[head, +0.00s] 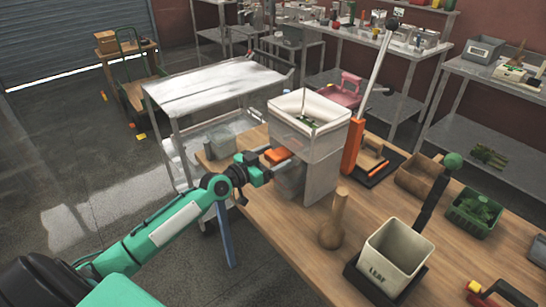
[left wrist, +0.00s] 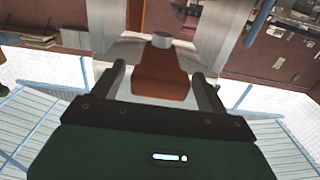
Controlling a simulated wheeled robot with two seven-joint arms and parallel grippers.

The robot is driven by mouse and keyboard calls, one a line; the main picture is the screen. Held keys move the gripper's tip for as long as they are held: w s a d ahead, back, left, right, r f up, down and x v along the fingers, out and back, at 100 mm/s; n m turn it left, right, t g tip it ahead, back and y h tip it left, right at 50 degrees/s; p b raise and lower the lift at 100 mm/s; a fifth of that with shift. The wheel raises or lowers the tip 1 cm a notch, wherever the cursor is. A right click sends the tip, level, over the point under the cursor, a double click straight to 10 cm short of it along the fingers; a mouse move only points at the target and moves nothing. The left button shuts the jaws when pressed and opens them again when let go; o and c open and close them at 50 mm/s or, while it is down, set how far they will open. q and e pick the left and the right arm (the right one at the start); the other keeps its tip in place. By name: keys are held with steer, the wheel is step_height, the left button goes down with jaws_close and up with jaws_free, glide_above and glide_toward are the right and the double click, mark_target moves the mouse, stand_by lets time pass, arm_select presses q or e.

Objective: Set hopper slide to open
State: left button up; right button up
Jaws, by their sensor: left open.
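The powder filler is a grey box stand with a white hopper (head: 309,112) on top, at the left end of the wooden table. An orange slide tab (head: 276,155) sticks out of its left side, below the hopper. The orange slide also shows in the left wrist view (left wrist: 161,80), between the two fingers. My left gripper (head: 270,168) is at this tab, its fingers open on either side of it. In the left wrist view the left gripper (left wrist: 163,92) shows gaps between both fingers and the tab. My right gripper is not in view.
The wooden table (head: 290,225) holds a wooden pestle-like tool (head: 333,222), a cream bin marked LEAF (head: 396,254), a green crate (head: 472,212) and a tall orange-based lever (head: 353,145). A metal cart (head: 215,85) stands behind on the left.

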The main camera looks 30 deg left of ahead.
arm_select(q)
steer(key=c, duration=1.4)
steer(key=b+v, duration=0.1)
steer(key=v, duration=0.2)
steer(key=shift+s+a+f, duration=0.1)
steer(key=shift+s+a, duration=0.05)
steer(key=shift+s, duration=0.05)
steer(key=shift+s+a, duration=0.1)
steer(key=shift+s, duration=0.25)
steer(key=o, duration=1.4)
steer(key=shift+a, duration=0.1)
steer(key=shift+s, duration=0.15)
